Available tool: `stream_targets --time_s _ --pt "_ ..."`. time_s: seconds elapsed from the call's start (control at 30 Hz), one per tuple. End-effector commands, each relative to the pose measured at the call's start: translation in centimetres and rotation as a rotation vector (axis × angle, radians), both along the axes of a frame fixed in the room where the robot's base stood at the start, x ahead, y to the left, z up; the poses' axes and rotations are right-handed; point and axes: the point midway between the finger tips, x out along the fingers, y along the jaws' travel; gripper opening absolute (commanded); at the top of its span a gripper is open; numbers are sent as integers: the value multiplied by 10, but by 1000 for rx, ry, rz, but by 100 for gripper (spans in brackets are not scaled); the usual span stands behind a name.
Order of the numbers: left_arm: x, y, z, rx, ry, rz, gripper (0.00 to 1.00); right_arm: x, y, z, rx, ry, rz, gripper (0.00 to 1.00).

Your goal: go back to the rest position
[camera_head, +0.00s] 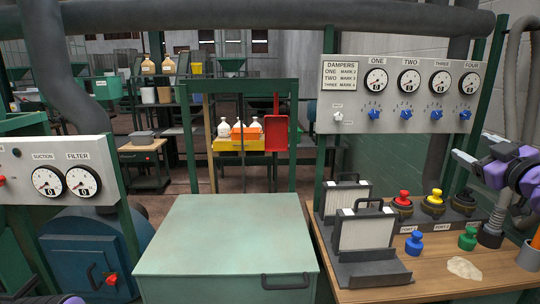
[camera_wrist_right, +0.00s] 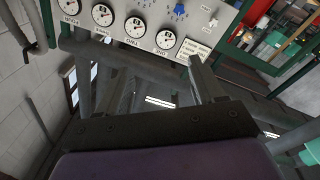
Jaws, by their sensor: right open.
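My right gripper (camera_head: 474,148) is raised at the right side of the head view, above the wooden bench and in front of the grey wall. Its grey fingers are apart with nothing between them. In the right wrist view my right gripper (camera_wrist_right: 158,88) also shows open and empty, with the gauge panel (camera_wrist_right: 150,25) beyond the fingers. It touches nothing that I can see. Only a sliver of my purple left arm shows at the bottom left edge of the head view; the left gripper is not visible.
Below my right gripper, the wooden bench (camera_head: 440,284) holds red (camera_head: 403,197), yellow (camera_head: 435,196), blue (camera_head: 414,244) and green (camera_head: 468,238) knobbed parts and two framed filters (camera_head: 364,230). A dampers panel (camera_head: 400,94) stands behind. A green-topped box (camera_head: 228,235) fills the centre.

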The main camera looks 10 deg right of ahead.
Motion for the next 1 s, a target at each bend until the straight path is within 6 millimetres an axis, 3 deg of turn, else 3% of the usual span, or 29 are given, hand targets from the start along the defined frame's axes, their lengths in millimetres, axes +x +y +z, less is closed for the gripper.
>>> stream_targets --time_s 0.17,0.33,0.47,0.57,0.67,0.77,0.8,0.87,1.0 --pt "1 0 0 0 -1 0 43 8 9 -18 97 -62 -18 68" --pt "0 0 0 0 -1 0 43 22 23 -67 226 -70 -45 68" --pt "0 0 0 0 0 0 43 30 37 -120 329 -43 -76 68" --pt "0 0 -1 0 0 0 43 32 51 -173 417 1 -114 68" --pt "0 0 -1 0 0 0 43 25 70 -243 518 75 -173 68" --pt "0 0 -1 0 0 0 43 1 95 -325 624 183 -259 68" --pt "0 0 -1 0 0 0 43 -13 106 -358 662 232 -299 68" --pt "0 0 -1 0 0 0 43 -39 123 -404 711 310 -361 68" --pt "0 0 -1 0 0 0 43 -118 164 -497 800 511 -513 68"
